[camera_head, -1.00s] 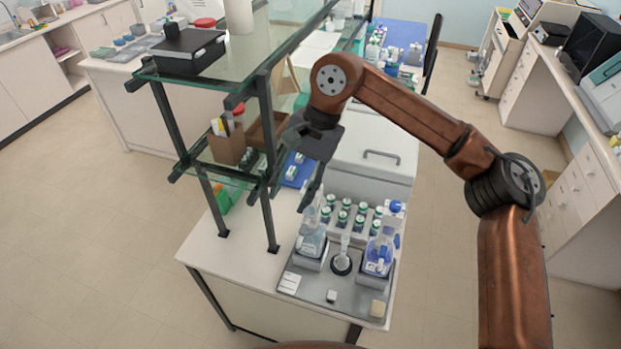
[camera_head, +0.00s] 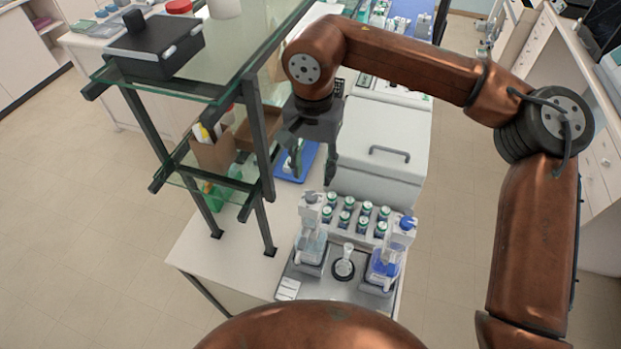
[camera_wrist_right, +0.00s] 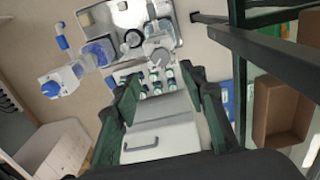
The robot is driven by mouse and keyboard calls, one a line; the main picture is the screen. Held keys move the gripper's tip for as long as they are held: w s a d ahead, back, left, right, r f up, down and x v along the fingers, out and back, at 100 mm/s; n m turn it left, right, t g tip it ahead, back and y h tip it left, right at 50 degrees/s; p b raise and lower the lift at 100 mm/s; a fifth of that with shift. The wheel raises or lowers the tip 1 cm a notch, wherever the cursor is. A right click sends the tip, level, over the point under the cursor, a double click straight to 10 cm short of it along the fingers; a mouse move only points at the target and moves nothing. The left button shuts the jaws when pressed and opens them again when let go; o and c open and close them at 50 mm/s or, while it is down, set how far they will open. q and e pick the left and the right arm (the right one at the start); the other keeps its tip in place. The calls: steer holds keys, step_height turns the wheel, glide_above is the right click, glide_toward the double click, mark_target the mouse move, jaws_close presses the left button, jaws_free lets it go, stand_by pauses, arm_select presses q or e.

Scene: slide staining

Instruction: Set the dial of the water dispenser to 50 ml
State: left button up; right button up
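Two bottle dispensers stand on a grey tray (camera_head: 318,286). The left one, with clear pale liquid and a grey-white top, looks like the water dispenser (camera_head: 311,243). The right one is a blue-topped dispenser (camera_head: 385,262) with blue liquid. Dial markings are too small to read. My right gripper (camera_head: 313,168) is open and empty, pointing down, above and behind the water dispenser and apart from it. In the wrist view, the open right gripper (camera_wrist_right: 165,105) has the grey dispenser top (camera_wrist_right: 159,57) beyond its fingers; the blue-topped dispenser (camera_wrist_right: 92,55) is at left. My left gripper is not in view.
A rack of several green-capped vials (camera_head: 348,213) stands behind the dispensers, and a small funnel-like vessel (camera_head: 344,263) between them. A glass shelf with dark posts (camera_head: 262,140) rises close left of my gripper. A white lidded box (camera_head: 392,130) stands behind.

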mark_target(311, 196)
steer(key=shift+f, duration=0.45)
steer(key=f, duration=0.3)
steer(key=shift+s+a+f+p, duration=0.15)
steer(key=shift+s+f+p, duration=0.05)
steer(key=shift+f+p, duration=0.15)
step_height(311, 196, down, 2)
steer(key=shift+w+f, duration=0.1)
steer(key=shift+f, duration=0.35)
steer(key=c, duration=0.7)
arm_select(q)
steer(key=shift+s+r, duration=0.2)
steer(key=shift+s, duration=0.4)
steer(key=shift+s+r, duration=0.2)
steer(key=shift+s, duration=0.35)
arm_select(e)
jaws_close()
